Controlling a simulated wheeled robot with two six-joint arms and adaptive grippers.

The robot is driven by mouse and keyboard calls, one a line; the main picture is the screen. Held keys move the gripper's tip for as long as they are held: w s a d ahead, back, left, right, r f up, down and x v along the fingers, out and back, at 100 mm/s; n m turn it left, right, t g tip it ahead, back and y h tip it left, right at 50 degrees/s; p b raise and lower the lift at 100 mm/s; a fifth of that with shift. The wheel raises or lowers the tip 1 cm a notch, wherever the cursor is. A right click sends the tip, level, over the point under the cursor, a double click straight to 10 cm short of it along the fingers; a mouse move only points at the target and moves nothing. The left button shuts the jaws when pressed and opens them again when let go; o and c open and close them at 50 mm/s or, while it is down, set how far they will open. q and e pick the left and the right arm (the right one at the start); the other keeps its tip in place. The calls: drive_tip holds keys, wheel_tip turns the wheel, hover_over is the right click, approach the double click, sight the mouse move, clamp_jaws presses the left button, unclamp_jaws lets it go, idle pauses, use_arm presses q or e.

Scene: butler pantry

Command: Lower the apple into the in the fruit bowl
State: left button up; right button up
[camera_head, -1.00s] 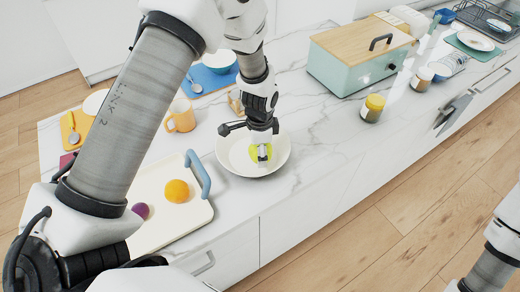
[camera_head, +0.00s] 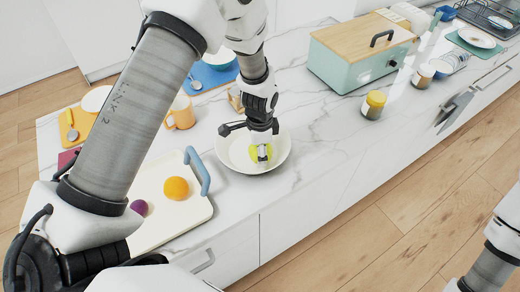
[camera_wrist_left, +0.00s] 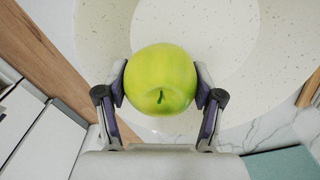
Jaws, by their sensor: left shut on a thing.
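The apple (camera_wrist_left: 161,80) is yellow-green with a dark stem and is held between the two fingers of my left gripper (camera_wrist_left: 160,92) in the left wrist view. In the head view the apple (camera_head: 254,153) is partly hidden behind my left gripper (camera_head: 262,152). The fruit bowl (camera_head: 236,160) is white and round and sits on the marble counter. The apple is over the bowl's inside; I cannot tell whether it touches the bottom. The speckled bowl (camera_wrist_left: 90,35) also fills much of the left wrist view. My right gripper is not in view.
A cream tray (camera_head: 158,229) with a blue handle holds an orange (camera_head: 176,188) and a purple fruit (camera_head: 139,207) to the left of the bowl. An orange mug (camera_head: 181,114) stands behind. A jar (camera_head: 373,104) and a teal bread box (camera_head: 352,66) stand to the right.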

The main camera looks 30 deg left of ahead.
use_arm(q)
drive_tip(key=shift+f, duration=0.4)
drive_tip(key=o, duration=1.3)
wheel_tip(320, 180, up, 12)
drive_tip(key=shift+r, duration=0.1)
